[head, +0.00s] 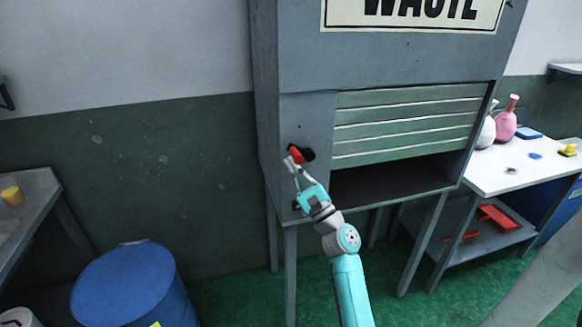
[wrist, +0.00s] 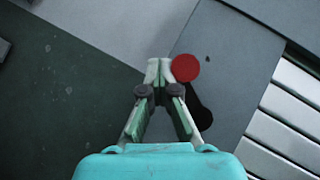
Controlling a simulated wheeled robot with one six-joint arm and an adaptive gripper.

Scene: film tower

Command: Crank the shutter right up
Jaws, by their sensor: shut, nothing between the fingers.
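The shutter (head: 405,127) is a pale green slatted panel in the front of a grey cabinet. It is partly raised, with a dark opening below its bottom edge. The crank has a red knob (head: 296,155) and a dark arm (head: 308,153), on the panel left of the shutter. My gripper (head: 292,164) is at the knob. In the wrist view my gripper (wrist: 158,70) is shut and empty, its fingertips just left of the red knob (wrist: 185,68). The crank's dark arm (wrist: 199,108) shows below the knob. I cannot tell whether the fingertips touch the knob.
A blue barrel (head: 135,288) stands on the floor at lower left. A white-topped table (head: 500,176) with pink (head: 507,120) and white flasks stands right of the cabinet (head: 300,60). A grey bench (head: 38,195) is at far left. Green floor is clear below the cabinet.

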